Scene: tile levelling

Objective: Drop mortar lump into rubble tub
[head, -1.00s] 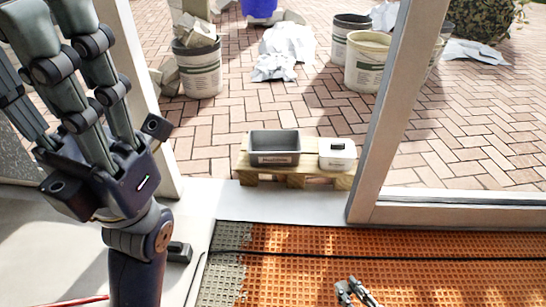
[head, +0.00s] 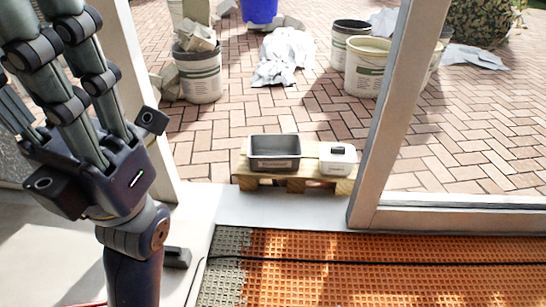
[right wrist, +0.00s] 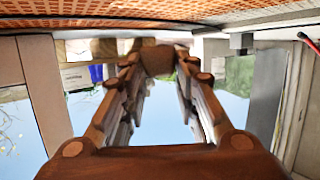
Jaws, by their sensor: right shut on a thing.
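The rubble tub (head: 274,164) is a grey, open, labelled rectangular tub on a small wooden pallet outside the door opening. It looks empty. A brown lump (right wrist: 157,61), which looks like the mortar lump, sits between the fingertips of my right gripper (right wrist: 157,55) in the right wrist view. That gripper is shut on it. My right gripper is out of the head view. My left gripper (head: 90,165) stands large at the left of the head view, fingers upward and tips cut off by the top edge, so its opening cannot be told.
A white box with a dark handle (head: 337,160) stands on the pallet (head: 243,182) right of the tub. A door frame post (head: 378,120) rises to its right. Orange matting (head: 380,270) covers the floor in front. Buckets (head: 199,78) and crumpled sheets (head: 283,56) lie farther out on brick paving.

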